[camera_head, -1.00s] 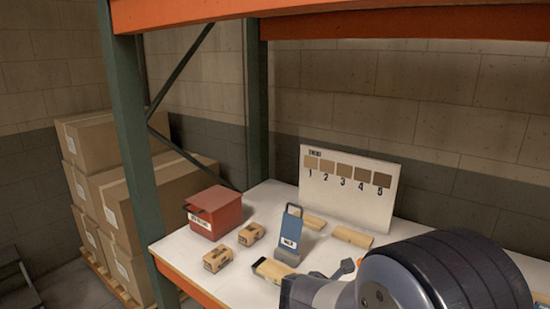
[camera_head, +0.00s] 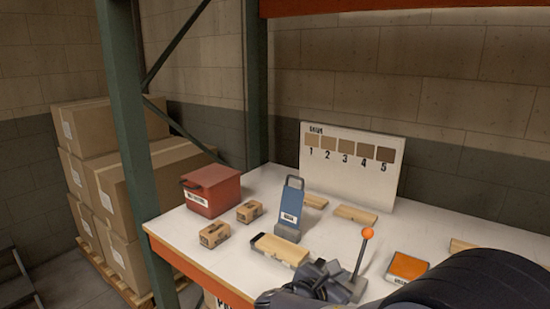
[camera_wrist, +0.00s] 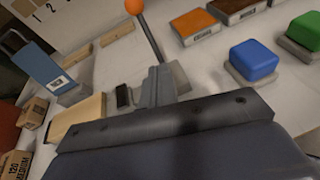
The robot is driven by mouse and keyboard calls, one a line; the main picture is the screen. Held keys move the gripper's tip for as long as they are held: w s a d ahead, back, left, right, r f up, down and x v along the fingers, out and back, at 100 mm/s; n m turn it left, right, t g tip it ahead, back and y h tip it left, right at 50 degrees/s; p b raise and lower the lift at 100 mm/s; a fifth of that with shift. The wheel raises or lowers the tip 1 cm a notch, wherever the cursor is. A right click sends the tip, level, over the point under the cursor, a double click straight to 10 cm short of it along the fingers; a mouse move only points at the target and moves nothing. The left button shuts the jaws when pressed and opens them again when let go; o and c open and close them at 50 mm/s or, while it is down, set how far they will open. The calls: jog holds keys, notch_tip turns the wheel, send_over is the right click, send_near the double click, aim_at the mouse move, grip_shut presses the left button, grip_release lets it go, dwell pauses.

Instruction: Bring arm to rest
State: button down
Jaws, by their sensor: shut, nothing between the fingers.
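My gripper (camera_head: 325,274) is low over the front of the white shelf, shut and empty. It also shows in the wrist view (camera_wrist: 140,93), foreshortened. My dark arm fills the lower right corner of the head view. A lever with an orange ball (camera_head: 367,233) stands just behind and right of the gripper; in the wrist view the ball (camera_wrist: 134,6) is at the top and the gripper partly overlaps its base. Contact cannot be told. A wooden block with a dark end (camera_head: 281,250) lies left of the gripper.
The shelf (camera_head: 200,243) bears a blue upright holder (camera_head: 291,203), red box (camera_head: 212,190), small cartons (camera_head: 214,234), orange-topped block (camera_head: 408,266) and numbered sample board (camera_head: 350,165). Blue (camera_wrist: 253,60) and green (camera_wrist: 305,30) buttons lie right. A green post (camera_head: 135,160) stands at the left.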

jog(key=s+a+f, duration=0.1)
jog(key=s+a+f+b, duration=0.1)
jog(key=a, duration=0.1)
jog(key=shift+s+f, duration=0.25)
jog(key=shift+s, duration=0.05)
jog(key=shift+v, duration=0.95)
jog(key=shift+s+a+r, duration=0.3)
jog(key=shift+s, duration=0.1)
